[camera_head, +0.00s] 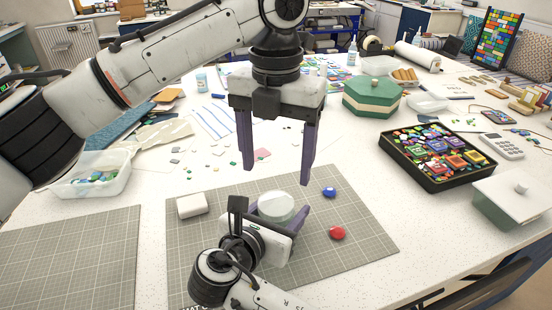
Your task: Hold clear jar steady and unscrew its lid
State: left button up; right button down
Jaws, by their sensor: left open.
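The clear jar (277,213) stands on the grey-green cutting mat (358,250) with a pale round lid (277,200) on top. My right gripper (278,213) comes in low from the front. Its purple fingers lie on both sides of the jar and look shut on it; its body hides the jar's lower front. My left gripper (272,178) points down above and behind the jar. Its two purple fingers are wide apart with nothing between them, and the tips are clear of the lid.
Small glass chips lie scattered behind.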

aim_at(275, 203)
pick_arm(q)
jog(key=shift+f+m, duration=0.2)
jog(key=shift+m, duration=0.3)
notch_tip(275, 203, down, 8)
jog(key=shift+r, duration=0.15)
jog(key=c, duration=1.1)
jog(key=n, duration=0.4)
jog(key=shift+n, duration=0.3)
jog(key=shift+c, duration=0.2)
jog(key=shift+o, duration=0.2)
jog(key=n, duration=0.5)
jog(key=shift+n, duration=0.3)
jog(key=o, duration=1.1)
